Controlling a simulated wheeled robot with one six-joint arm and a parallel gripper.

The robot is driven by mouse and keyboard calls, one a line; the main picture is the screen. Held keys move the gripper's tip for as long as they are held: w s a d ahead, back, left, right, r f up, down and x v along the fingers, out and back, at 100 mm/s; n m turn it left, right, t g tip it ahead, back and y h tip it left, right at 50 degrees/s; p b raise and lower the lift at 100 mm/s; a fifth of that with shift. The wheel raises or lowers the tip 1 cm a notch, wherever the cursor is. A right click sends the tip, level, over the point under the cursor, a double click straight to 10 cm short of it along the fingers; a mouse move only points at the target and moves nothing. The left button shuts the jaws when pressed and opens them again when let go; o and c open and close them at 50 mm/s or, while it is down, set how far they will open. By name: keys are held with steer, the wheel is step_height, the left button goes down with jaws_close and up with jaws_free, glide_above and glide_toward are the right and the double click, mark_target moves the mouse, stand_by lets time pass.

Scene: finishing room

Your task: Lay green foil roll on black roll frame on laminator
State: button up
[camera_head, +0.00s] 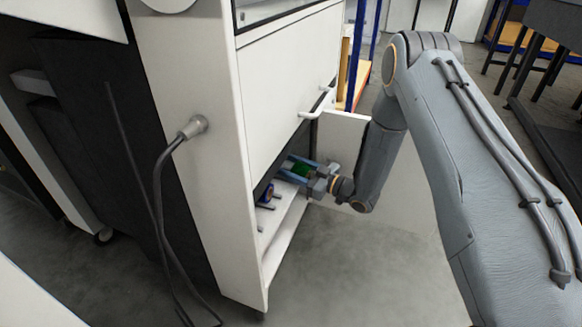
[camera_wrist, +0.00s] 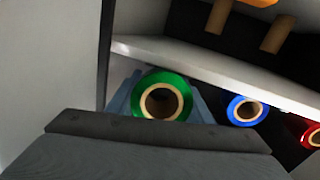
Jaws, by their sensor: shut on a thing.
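The green foil roll (camera_wrist: 158,76) shows end-on in the wrist view, with a pale core ring around a dark hole. My gripper (camera_head: 298,169) reaches into an open white cabinet, its blue fingers on both sides of the green roll, shut on it. The wrist view also shows the fingers flanking the roll, partly hidden behind the dark part of my wrist. The roll is at the level of a shelf; I cannot tell whether it still touches a support. I cannot make out the laminator or its black roll frame in either view.
A blue roll (camera_wrist: 233,107) and a red roll (camera_wrist: 311,138) sit to the right of the green one. Bare brown cores (camera_wrist: 219,16) and an orange roll show above the white shelf (camera_wrist: 180,58). An open cabinet door (camera_head: 345,128) stands close behind my gripper.

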steer(key=o, duration=1.1)
steer(key=shift+f+b, duration=0.15)
steer(key=shift+b, duration=0.25)
